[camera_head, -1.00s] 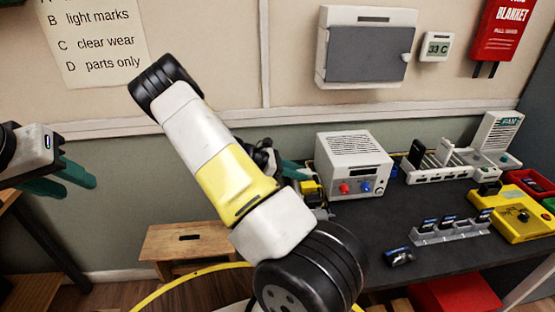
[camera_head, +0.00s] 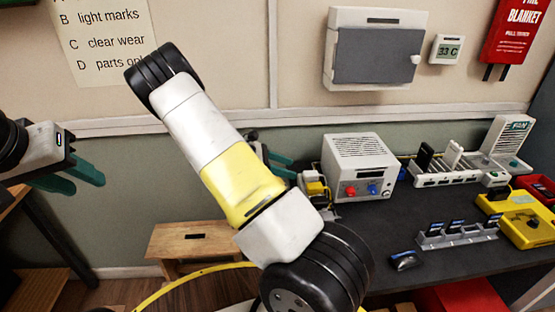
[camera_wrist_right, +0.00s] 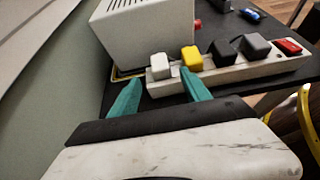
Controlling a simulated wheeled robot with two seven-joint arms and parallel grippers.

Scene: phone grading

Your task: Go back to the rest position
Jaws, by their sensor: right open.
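My left gripper (camera_head: 88,178) is at the left edge of the head view. Its two green fingers are apart and empty, in front of the wall. My right arm crosses the middle of the head view and hides most of my right gripper (camera_head: 285,167); a green finger shows beyond it. In the right wrist view the right gripper (camera_wrist_right: 160,92) has its fingers apart with nothing held. Its fingertips are near the power strip (camera_wrist_right: 222,76), by the white plug (camera_wrist_right: 160,66) and yellow plug (camera_wrist_right: 192,58); I cannot tell whether they touch.
A grey power-supply box (camera_head: 358,165) stands on the dark bench (camera_head: 355,235), also in the wrist view (camera_wrist_right: 145,35). To its right are a white rack (camera_head: 450,177), a phone holder (camera_head: 458,238), a dark phone-like item (camera_head: 404,261) and a yellow device (camera_head: 527,222). A wooden stool (camera_head: 192,240) is below.

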